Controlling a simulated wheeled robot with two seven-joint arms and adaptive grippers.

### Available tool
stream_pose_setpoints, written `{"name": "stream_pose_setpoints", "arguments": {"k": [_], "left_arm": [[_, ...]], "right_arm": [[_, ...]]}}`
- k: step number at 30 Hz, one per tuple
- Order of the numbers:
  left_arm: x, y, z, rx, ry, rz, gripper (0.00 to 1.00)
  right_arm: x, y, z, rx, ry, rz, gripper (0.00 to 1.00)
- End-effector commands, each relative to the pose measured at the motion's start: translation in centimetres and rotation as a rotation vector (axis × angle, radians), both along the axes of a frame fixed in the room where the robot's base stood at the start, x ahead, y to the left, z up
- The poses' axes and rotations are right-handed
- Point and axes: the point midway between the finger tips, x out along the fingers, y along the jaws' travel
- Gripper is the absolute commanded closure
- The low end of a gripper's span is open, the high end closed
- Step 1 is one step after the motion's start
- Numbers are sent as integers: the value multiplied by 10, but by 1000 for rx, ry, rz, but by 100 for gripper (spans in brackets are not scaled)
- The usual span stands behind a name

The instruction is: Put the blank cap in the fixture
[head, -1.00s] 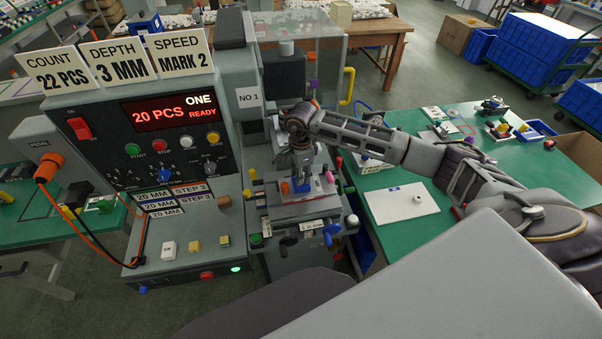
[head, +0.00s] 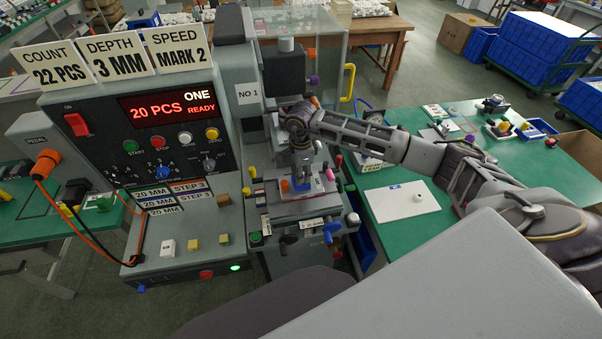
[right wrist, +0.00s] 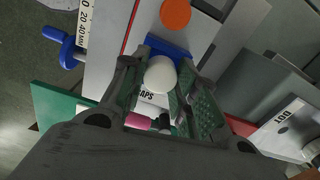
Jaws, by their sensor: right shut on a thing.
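The blank cap (right wrist: 160,74) is a round white piece between the fingers of my right gripper (right wrist: 163,90) in the right wrist view. The blue fixture (right wrist: 168,46) is right beside it, partly covered by the cap and a finger. I cannot tell whether the cap touches or sits in the fixture. The cap is hidden there. My left gripper is not in view.
The pad printer (head: 285,75) rises behind the gripper, with a yellow handle (head: 348,82) at its right. Knobs, including a blue one (head: 331,232), line the bed's front. The control box (head: 172,120) stands left. A green table (head: 383,180) with a white board (head: 405,202) is right.

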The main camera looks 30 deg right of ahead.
Motion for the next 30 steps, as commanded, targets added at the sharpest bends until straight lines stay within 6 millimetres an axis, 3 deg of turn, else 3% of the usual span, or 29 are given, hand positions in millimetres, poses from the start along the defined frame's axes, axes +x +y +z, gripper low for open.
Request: {"name": "stream_pose_setpoints", "arguments": {"k": [30], "left_arm": [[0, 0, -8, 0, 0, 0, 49]], "right_arm": [[0, 0, -9, 0, 1, 0, 80]]}}
